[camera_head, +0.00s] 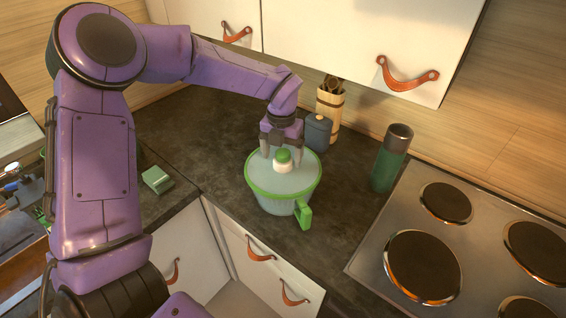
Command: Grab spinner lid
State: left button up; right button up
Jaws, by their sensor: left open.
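The salad spinner (277,202) stands on the dark countertop, a clear bowl with a green handle at its front right. Its lid (258,178) is pale and translucent with a green rim, and lies on top of the bowl. A white knob with a green cap (283,158) rises from the middle of the lid. My left gripper (282,152) is open and points down over the lid, its fingers on either side of the knob. I cannot tell whether the fingers touch the knob. My right gripper is not in view.
A dark green bottle (390,160) stands right of the spinner, beside the stovetop (362,254) with several round burners. A blue-grey jar (318,132) and a wooden utensil holder (330,106) stand behind. A green box (158,180) lies to the left. Cupboards (365,35) hang above.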

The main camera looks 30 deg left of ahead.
pick_arm(q)
jog(key=shift+w+d+f, duration=0.1)
jog(key=shift+w+f, duration=0.15)
jog(key=shift+f, duration=0.3)
jog(key=shift+w+f, duration=0.25)
jog(key=shift+f, duration=0.25)
jog(key=shift+s+r, duration=0.2)
jog(key=shift+s, duration=0.3)
jog(key=c, duration=1.3)
jog(key=shift+o, duration=0.2)
